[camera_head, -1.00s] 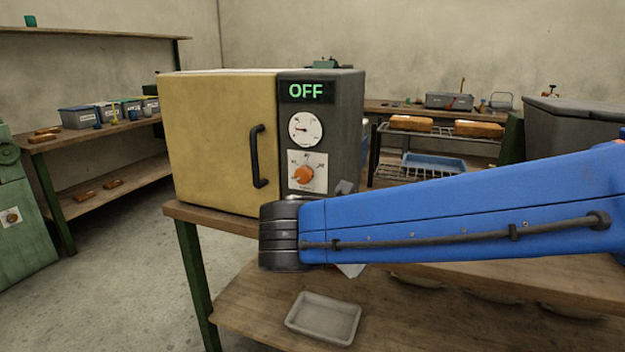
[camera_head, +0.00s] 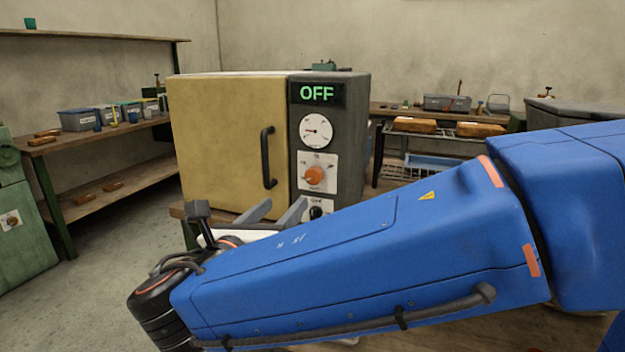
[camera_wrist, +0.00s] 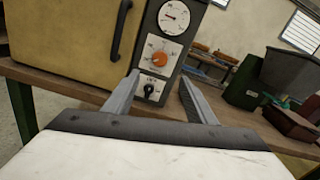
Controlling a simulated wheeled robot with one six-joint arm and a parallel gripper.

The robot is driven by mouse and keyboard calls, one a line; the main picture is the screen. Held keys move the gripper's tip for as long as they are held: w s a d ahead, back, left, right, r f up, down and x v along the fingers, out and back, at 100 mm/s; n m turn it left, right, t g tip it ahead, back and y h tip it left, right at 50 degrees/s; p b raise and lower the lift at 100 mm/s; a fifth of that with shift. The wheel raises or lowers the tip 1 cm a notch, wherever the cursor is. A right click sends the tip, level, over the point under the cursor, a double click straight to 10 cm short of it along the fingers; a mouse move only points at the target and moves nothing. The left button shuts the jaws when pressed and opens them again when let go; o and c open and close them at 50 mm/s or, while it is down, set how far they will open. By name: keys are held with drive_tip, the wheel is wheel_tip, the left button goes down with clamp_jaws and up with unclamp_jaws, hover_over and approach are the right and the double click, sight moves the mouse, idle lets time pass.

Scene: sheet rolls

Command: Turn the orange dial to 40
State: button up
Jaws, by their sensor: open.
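The orange dial (camera_head: 313,176) sits on a white scale plate on the dark control panel of a yellow-doored oven (camera_head: 225,140). Its scale numbers are too small to read surely. The panel's display (camera_head: 317,93) reads OFF in green. The dial also shows in the wrist view (camera_wrist: 159,59), ahead of my gripper. My gripper (camera_wrist: 157,88) is open and empty, its two grey fingers pointing toward the panel, apart from it. In the head view my gripper (camera_head: 277,208) is in front of the oven, below and left of the dial, partly behind my arm.
A round gauge (camera_head: 316,131) is above the dial. A small black knob (camera_wrist: 149,88) is below it. The black door handle (camera_head: 267,157) stands out left of the panel. The oven rests on a wooden bench (camera_wrist: 60,82). My blue arm covers much of the head view's lower right.

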sight(312, 177)
drive_tip(key=x, duration=1.6)
drive_tip(key=c, duration=1)
